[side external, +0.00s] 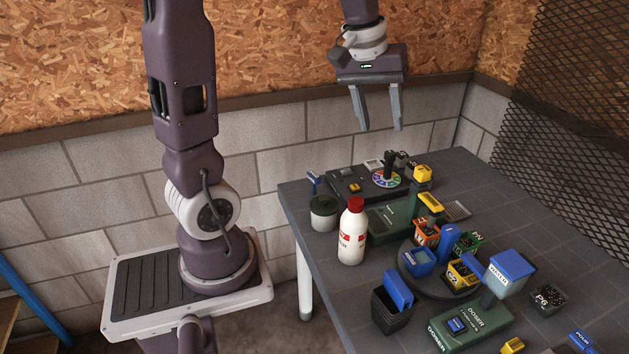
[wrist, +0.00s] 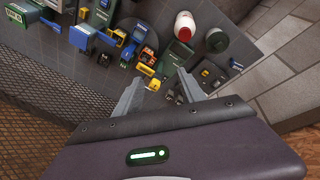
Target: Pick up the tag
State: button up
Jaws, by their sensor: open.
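My gripper (side external: 381,127) is open and empty, high above the far part of the grey table (side external: 330,275), fingers pointing down. In the wrist view, its two fingers (wrist: 159,86) are apart, with the tabletop well below. I cannot tell for sure which thing is the tag. A small flat whitish piece (side external: 373,165) lies at the back of the table, near a dark panel (side external: 348,190) with a colour wheel (side external: 386,178). A blue piece marked POUR (side external: 581,340) is at the lower right.
A white bottle with a red cap (side external: 352,240) stands at the table's left, beside a round pot (side external: 323,213). A round carousel (side external: 408,278) holds several small bins. A mesh wall (side external: 580,100) rises at right.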

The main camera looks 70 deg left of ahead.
jog(key=w+a+f+n+g, duration=0.1)
jog(key=w+a+f+n, duration=0.3)
jog(key=a, duration=0.5)
jog(key=n+g, duration=0.2)
jog(key=n, duration=0.6)
send_over(314, 174)
jog(key=f, duration=2.3)
jog(key=shift+w+f, duration=0.2)
jog(key=shift+w, duration=0.15)
jog(key=f, duration=0.4)
jog(key=s+f, duration=0.1)
jog(key=f, duration=0.1)
jog(key=shift+f, duration=0.3)
jog(key=shift+w+f, duration=0.1)
jog(key=shift+f, duration=0.35)
grip_shut()
